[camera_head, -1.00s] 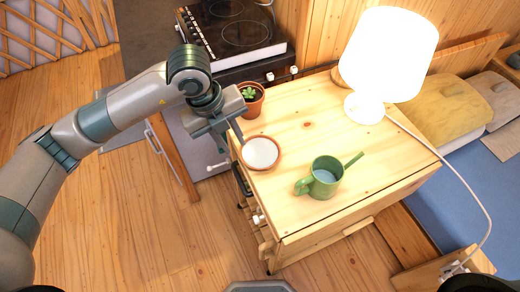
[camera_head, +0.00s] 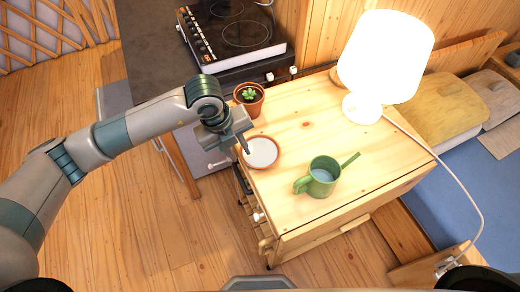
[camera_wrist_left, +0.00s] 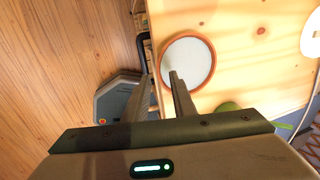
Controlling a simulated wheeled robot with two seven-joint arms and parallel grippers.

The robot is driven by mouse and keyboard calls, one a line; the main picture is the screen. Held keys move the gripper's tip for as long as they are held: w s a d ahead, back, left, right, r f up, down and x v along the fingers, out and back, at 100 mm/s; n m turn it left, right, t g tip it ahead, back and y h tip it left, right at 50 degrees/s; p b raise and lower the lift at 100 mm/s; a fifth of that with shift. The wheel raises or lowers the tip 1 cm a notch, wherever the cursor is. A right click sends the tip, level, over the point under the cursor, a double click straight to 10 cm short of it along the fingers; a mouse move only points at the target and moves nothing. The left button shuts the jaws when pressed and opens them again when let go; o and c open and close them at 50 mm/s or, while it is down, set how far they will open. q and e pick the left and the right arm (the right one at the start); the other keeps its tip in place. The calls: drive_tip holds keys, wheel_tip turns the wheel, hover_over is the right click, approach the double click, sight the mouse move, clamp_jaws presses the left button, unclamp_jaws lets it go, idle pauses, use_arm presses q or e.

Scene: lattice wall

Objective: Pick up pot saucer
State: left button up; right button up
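The pot saucer (camera_head: 262,152) is a round terracotta dish with a pale inside, lying flat on the wooden cabinet top near its left edge. It also shows in the left wrist view (camera_wrist_left: 188,64), just ahead of the fingertips. My left gripper (camera_head: 242,150) is at the saucer's left rim, its fingers pointing down. In the left wrist view the two fingers (camera_wrist_left: 160,80) are apart, with the right finger overlapping the saucer's near-left part and the left one outside the cabinet edge. Nothing is between them that I can see; whether they touch the rim is unclear. My right gripper is not visible.
A potted succulent (camera_head: 249,98) stands behind the saucer. A green watering can (camera_head: 322,177) stands to its right, and a lit white lamp (camera_head: 386,60) at the back right. A stove (camera_head: 235,35) is beyond the cabinet top (camera_head: 370,150). The cabinet's front is clear.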

use_arm(q)
drive_tip(key=shift+p+x, duration=0.35)
drive_tip(key=shift+x, duration=1)
drive_tip(key=shift+w, duration=0.1)
drive_tip(key=shift+c, duration=0.4)
clamp_jaws()
